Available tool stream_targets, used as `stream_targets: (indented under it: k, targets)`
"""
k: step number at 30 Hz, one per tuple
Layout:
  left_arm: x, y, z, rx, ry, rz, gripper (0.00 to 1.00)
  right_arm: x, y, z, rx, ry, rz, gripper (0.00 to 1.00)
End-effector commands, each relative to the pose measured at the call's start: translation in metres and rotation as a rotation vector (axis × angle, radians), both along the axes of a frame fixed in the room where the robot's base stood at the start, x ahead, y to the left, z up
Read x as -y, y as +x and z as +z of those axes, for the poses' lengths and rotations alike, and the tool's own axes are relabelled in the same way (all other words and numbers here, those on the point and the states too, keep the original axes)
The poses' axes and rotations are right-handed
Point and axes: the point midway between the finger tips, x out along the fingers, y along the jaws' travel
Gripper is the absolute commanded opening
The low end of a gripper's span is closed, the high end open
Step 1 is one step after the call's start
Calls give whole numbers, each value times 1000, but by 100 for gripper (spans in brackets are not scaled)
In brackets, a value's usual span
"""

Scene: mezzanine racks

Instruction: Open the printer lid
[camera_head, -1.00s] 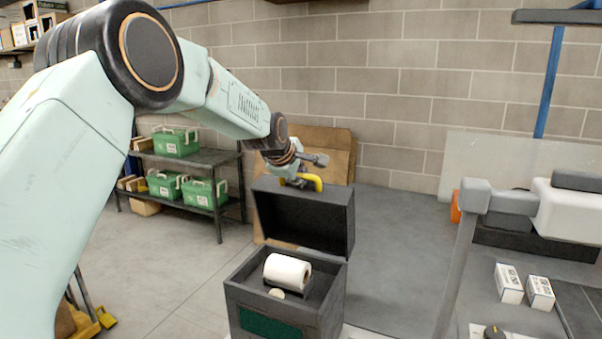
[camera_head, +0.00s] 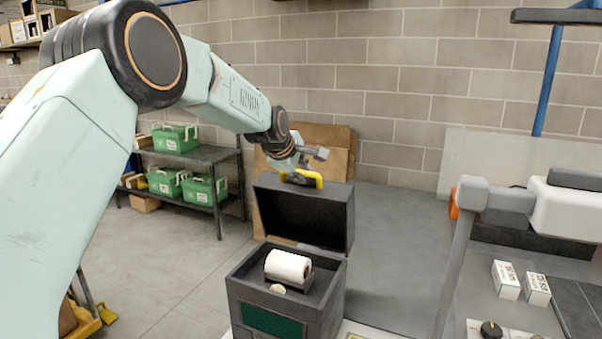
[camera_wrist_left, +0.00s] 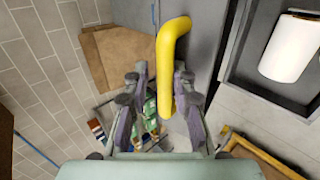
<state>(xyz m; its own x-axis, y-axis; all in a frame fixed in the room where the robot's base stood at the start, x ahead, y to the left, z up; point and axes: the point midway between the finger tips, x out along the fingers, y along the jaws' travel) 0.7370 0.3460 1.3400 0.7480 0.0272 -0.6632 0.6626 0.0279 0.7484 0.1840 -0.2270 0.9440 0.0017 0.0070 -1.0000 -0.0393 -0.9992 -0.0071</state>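The printer (camera_head: 285,300) is a dark grey box with a green front panel. Its lid (camera_head: 305,215) stands raised, roughly upright, at the back. A white paper roll (camera_head: 288,265) lies in the open body; it also shows in the left wrist view (camera_wrist_left: 288,48). A yellow handle (camera_head: 312,178) is on the lid's upper edge. My left gripper (camera_head: 300,165) is at this handle. In the left wrist view the yellow handle (camera_wrist_left: 167,70) lies between the spread fingers of the left gripper (camera_wrist_left: 160,95), with a gap visible beside it. My right gripper is not in view.
A dark shelf (camera_head: 205,154) with green cases (camera_head: 175,138) stands at the back left. Brown boards (camera_head: 335,140) lean on the wall behind the printer. At right are small white boxes (camera_head: 506,280) and a white and grey machine (camera_head: 570,210). Floor is free left of the printer.

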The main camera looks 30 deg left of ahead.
Motion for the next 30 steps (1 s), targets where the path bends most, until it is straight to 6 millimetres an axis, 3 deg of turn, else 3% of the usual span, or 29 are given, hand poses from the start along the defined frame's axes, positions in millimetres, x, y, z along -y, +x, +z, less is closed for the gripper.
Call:
stream_targets:
  k: [14, 30]
  targets:
    - [0, -8, 5, -5, 1, -2, 24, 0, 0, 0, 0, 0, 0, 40]
    - [3, -76, 66, -2, 0, -1, 24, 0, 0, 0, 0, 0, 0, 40]
